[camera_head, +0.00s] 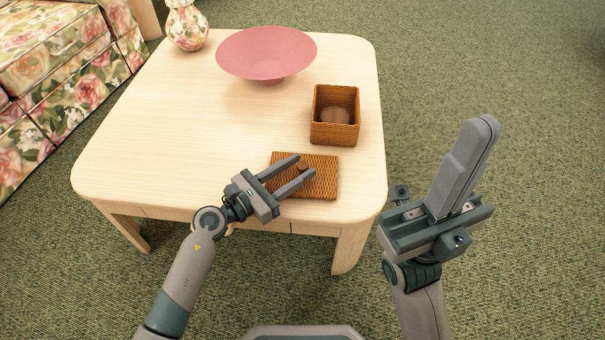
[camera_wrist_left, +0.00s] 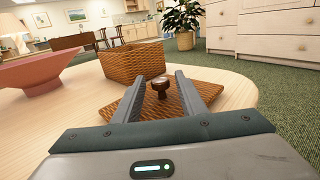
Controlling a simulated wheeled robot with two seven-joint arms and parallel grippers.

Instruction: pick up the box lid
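The box lid (camera_head: 322,187) is a flat woven brown square with a small dark knob (camera_wrist_left: 161,86), lying on the table near its front edge. My left gripper (camera_head: 305,166) is open over the lid, its two fingers pointing at the knob. In the left wrist view the knob stands between and just beyond the fingertips (camera_wrist_left: 157,80), with no visible grip on it. The woven box (camera_head: 334,140) stands open behind the lid, with a round brown thing inside. My right gripper (camera_head: 455,170) is off the table to the right, its fingers looking closed together and empty.
The pale wooden table (camera_head: 180,130) also holds a wide pink bowl (camera_head: 266,55) and a floral vase (camera_head: 187,28) at the back. A floral sofa (camera_head: 60,70) stands left. Green carpet (camera_head: 480,80) is clear on the right. The table's left part is bare.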

